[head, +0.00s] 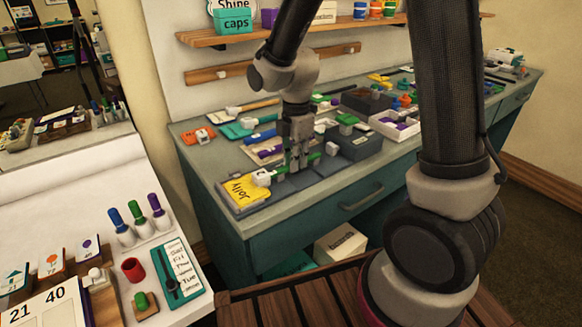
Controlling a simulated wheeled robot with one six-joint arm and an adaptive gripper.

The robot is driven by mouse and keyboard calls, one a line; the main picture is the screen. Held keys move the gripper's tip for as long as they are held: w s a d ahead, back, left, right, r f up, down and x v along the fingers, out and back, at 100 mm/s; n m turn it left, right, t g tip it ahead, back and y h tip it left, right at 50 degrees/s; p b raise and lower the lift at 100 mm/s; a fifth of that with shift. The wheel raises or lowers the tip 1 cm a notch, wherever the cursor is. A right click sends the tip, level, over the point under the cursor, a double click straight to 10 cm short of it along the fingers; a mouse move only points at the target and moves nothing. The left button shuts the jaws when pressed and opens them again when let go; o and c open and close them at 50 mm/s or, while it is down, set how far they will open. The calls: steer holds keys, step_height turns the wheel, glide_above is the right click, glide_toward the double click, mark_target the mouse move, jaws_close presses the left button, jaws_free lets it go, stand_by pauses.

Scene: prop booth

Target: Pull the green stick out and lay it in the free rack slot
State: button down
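A green stick (313,159) with a white block-like head (262,177) at its left end lies level over a dark grey holder (300,183) on the teal workbench. My gripper (296,167) points down from above, with its fingertips at the middle of the stick. Green shows on both sides of the fingers. The fingers hide the stick's middle, and I cannot tell if they are closed on it. Other sticks with white heads, blue (259,136) and purple (270,151), lie behind to the left. I cannot make out which rack slot is free.
A yellow card (242,189) marked "Jolly" lies left of the stick. Dark grey boxes (354,148) and a white tray (396,126) stand to the right. A wooden shelf (230,37) hangs behind. A white table (100,170) with pens stands at the left.

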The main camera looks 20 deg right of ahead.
steer(key=shift+d, duration=0.2)
steer(key=shift+w+d, duration=0.2)
steer(key=shift+d, duration=0.35)
steer(key=shift+w+d, duration=0.2)
steer(key=shift+d, duration=0.3)
steer(key=shift+r, duration=0.1)
steer(key=shift+w+d+r, duration=0.1)
steer(key=shift+r, duration=3.3)
steer(key=shift+f, duration=0.1)
